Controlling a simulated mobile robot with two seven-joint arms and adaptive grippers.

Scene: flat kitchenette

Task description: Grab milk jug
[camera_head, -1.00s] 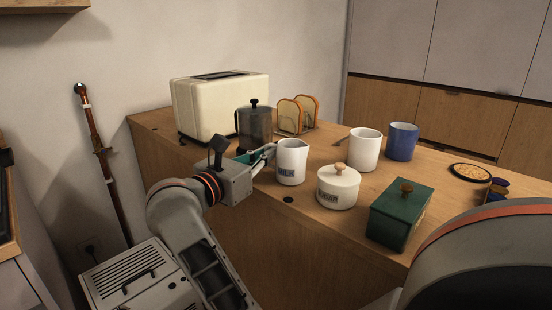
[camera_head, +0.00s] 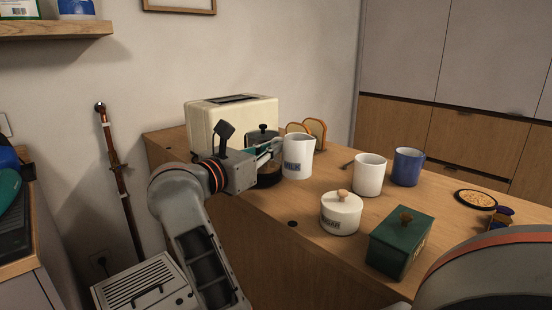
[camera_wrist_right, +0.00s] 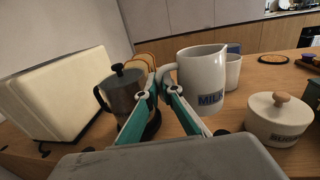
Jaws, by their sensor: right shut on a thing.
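The milk jug (camera_head: 299,157) is white with a dark MILK label and a spout. It is upright and appears held a little above the wooden counter. My right gripper (camera_head: 272,149) is at its left side, shut on the handle. In the right wrist view the fingertips (camera_wrist_right: 157,87) meet at the handle of the milk jug (camera_wrist_right: 203,80). My left gripper is not in view.
A dark coffee press (camera_wrist_right: 124,92) stands close left of the jug, in front of a cream toaster (camera_head: 231,122). A toast rack (camera_head: 316,132) is behind. A white sugar pot (camera_head: 341,214), green box (camera_head: 401,243), white mug (camera_head: 369,175) and blue mug (camera_head: 407,167) stand to the right.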

